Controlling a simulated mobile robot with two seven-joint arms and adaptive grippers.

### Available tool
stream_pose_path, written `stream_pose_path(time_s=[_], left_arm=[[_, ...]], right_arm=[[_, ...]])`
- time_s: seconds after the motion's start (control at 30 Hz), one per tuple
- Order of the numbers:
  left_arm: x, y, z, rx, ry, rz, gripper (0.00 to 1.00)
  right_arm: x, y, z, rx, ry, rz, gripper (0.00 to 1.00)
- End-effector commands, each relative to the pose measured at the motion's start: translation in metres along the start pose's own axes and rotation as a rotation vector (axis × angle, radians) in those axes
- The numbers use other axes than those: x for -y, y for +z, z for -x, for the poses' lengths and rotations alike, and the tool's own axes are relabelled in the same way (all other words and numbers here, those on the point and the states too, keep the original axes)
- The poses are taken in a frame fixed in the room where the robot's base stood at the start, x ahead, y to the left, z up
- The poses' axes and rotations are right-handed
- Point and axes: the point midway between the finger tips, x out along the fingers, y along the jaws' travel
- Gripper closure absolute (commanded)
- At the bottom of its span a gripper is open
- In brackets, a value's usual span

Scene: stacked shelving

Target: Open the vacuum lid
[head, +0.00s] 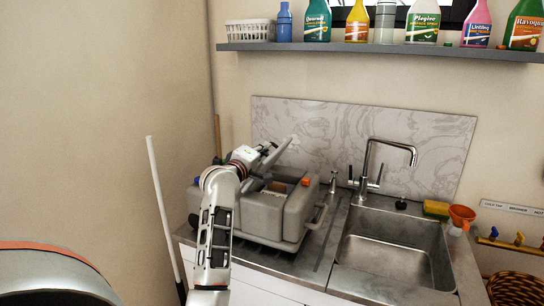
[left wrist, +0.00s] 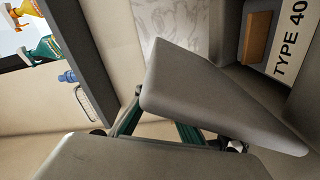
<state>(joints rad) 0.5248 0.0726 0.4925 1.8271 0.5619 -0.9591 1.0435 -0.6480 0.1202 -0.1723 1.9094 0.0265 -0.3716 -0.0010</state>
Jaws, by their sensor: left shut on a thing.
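The vacuum (head: 265,215) is a grey boxy unit standing on the counter left of the sink. Its lid (head: 272,155) is a grey panel tilted up, and the inside shows with a brown piece (head: 278,187) in it. My left gripper (head: 258,160) is shut on the lid at its left side; the fingertips are partly hidden. In the left wrist view a grey slab that looks like the lid (left wrist: 215,95) covers much of the fingers, and a brown block (left wrist: 256,38) and a "TYPE 40" label (left wrist: 291,38) show inside the vacuum. My right gripper is not in view.
A steel sink (head: 390,255) with a tall faucet (head: 385,150) is right of the vacuum. A shelf (head: 380,50) with several bottles and a white basket (head: 250,33) runs above. A white pole (head: 162,205) leans left of the counter. A sponge (head: 436,209) lies behind the sink.

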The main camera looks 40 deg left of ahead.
Motion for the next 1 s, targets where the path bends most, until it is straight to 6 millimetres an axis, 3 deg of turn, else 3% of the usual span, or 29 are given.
stream_pose_path(time_s=[0.5, 1.0], left_arm=[[0.018, -0.051, -0.001, 0.003, 0.000, 0.460, 1.00], [0.033, -0.070, -0.001, 0.004, 0.002, 0.667, 1.00]], right_arm=[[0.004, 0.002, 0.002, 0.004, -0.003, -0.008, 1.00], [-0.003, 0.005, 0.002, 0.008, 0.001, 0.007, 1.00]])
